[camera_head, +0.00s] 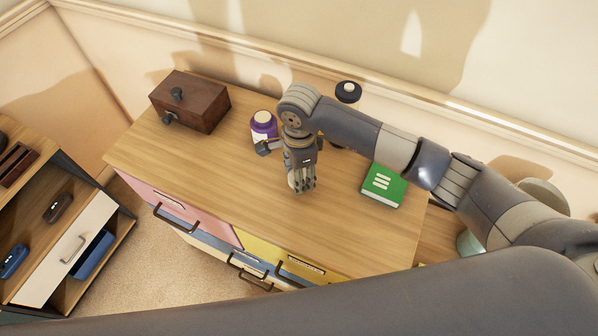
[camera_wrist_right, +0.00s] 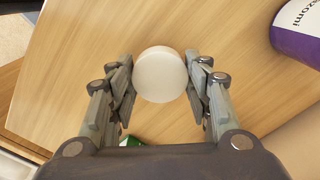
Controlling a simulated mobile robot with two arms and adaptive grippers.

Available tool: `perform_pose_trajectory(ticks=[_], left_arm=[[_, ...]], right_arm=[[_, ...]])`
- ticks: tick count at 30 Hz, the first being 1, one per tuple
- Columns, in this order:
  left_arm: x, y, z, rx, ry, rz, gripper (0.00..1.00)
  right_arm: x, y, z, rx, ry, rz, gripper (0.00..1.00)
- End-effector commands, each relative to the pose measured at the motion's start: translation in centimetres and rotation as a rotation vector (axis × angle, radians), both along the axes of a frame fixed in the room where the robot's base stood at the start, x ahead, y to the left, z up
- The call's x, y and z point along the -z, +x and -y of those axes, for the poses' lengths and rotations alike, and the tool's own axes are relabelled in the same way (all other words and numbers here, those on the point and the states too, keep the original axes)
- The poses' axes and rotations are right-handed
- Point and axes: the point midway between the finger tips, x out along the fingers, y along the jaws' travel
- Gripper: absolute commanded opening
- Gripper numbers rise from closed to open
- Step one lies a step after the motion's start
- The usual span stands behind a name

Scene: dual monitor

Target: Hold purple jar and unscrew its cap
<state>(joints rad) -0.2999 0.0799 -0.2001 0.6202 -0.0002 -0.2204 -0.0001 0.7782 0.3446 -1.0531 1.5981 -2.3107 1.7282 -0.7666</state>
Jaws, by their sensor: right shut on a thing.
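The purple jar (camera_head: 263,127) stands upright on the wooden dresser top, with a pale label and a cream top. It also shows at the upper right of the right wrist view (camera_wrist_right: 300,36), apart from my fingers. My right gripper (camera_head: 303,187) points down over the dresser top, just right of and in front of the jar. In the right wrist view it is shut on a round white cap (camera_wrist_right: 161,74) between its fingers, clear of the jar. My left gripper is not in view.
A brown wooden box (camera_head: 190,101) stands left of the jar. A black-topped bottle (camera_head: 348,92) is behind my right arm. A green book (camera_head: 384,184) lies on the right. The dresser top (camera_head: 190,155) is clear at front left. A shelf unit (camera_head: 65,235) stands at far left.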

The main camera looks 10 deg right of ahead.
Motion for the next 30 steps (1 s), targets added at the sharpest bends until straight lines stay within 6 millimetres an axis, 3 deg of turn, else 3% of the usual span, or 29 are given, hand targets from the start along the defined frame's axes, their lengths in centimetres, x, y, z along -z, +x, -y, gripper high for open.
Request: perform_pose_trajectory(ticks=[6,12,26,27,29,30], left_arm=[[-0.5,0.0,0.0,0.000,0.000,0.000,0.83],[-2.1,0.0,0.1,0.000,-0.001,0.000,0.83],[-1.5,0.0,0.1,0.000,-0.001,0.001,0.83],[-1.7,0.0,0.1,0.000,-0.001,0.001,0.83],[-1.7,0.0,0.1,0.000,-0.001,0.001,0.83],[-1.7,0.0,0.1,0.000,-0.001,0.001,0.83]], right_arm=[[0.0,1.5,0.2,0.002,0.000,0.001,0.17],[2.9,1.3,0.2,0.001,0.000,-0.003,0.17],[4.2,1.4,0.2,0.000,0.000,0.001,0.17],[3.9,1.4,0.2,0.000,0.000,0.001,0.55],[3.9,1.4,0.2,0.000,0.000,0.000,0.66],[3.9,1.4,0.2,0.000,0.000,0.000,0.66]])
